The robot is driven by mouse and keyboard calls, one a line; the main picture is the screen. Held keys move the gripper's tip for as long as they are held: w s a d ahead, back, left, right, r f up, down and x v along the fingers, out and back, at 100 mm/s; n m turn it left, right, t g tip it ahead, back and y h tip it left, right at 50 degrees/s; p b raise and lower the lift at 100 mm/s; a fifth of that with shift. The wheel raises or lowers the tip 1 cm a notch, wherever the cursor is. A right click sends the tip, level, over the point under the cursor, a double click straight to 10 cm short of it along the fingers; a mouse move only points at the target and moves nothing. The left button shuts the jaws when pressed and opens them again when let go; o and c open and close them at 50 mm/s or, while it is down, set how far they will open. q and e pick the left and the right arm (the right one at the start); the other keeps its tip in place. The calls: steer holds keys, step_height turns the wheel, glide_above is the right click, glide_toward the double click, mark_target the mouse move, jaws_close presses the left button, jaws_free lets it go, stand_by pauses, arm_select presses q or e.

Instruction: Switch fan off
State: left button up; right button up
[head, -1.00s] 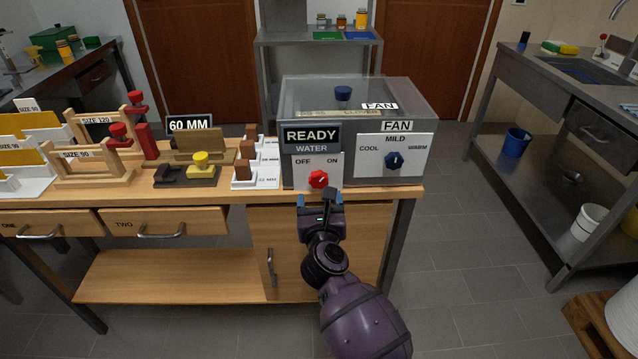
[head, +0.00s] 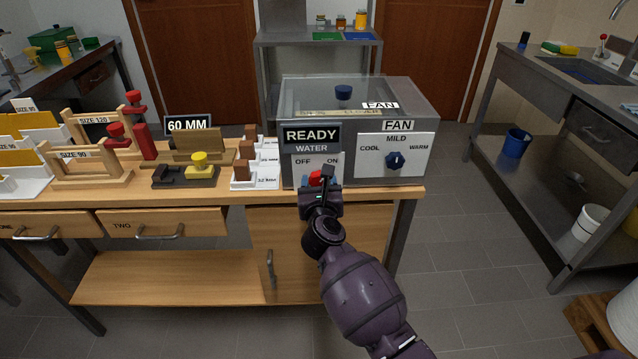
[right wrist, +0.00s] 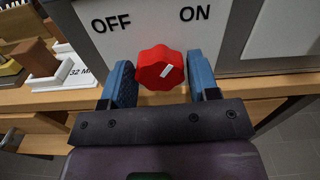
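A red knob (right wrist: 160,68) sits on a white plate (right wrist: 135,30) marked OFF at left and ON at right. Its white mark tilts up and right, toward ON. In the head view the red knob (head: 316,177) is partly hidden by my right gripper (head: 320,185), under a dark sign reading READY and WATER. In the right wrist view my right gripper (right wrist: 160,85) is open, with one blue finger on each side of the knob and gaps showing. My left gripper is not in view.
The clear box (head: 300,95) behind the panels stands on the wooden bench's right end. White blocks with brown tops (head: 243,172) stand left of the red knob. A cupboard door (head: 340,240) is below.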

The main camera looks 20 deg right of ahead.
steer(key=c, duration=0.5)
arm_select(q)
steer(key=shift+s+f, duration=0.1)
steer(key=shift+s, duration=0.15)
